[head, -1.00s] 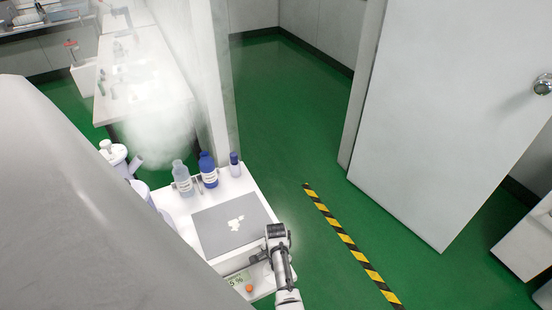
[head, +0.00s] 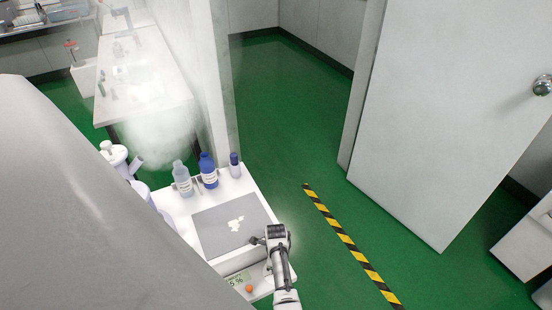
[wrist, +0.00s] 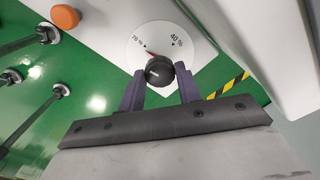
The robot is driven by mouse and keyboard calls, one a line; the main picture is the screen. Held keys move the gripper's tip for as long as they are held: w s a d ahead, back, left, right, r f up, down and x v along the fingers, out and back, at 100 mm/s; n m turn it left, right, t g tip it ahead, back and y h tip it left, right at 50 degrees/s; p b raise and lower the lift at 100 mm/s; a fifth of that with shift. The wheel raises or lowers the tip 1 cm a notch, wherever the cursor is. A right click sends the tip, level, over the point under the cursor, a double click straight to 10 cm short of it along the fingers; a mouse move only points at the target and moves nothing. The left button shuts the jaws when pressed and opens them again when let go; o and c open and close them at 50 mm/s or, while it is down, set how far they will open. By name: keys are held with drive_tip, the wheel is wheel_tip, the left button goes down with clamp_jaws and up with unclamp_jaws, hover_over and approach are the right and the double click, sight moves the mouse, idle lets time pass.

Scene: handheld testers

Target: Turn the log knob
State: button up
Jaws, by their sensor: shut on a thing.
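The log knob (wrist: 158,72) is a small round black knob with a light pointer line. It sits on a white dial (wrist: 185,38) marked "70 %" and "40 %", with a small red mark beside it, in the wrist view. My gripper (wrist: 160,85) has its two dark fingers on either side of the knob, shut on it. In the head view my gripper (head: 262,241) is at the right edge of the white bench; the knob itself is hidden there.
An orange button (head: 249,288) and a small green display (head: 237,279) are on the white unit near my arm. A grey plate (head: 212,222) with white pieces, a blue bottle (head: 208,172) and a clear bottle (head: 182,180) stand behind.

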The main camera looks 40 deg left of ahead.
drive_tip(key=shift+m, duration=0.9)
drive_tip(key=o, duration=1)
drive_tip(key=shift+r, duration=0.15)
wheel_tip(320, 180, up, 14)
drive_tip(key=shift+f, duration=0.25)
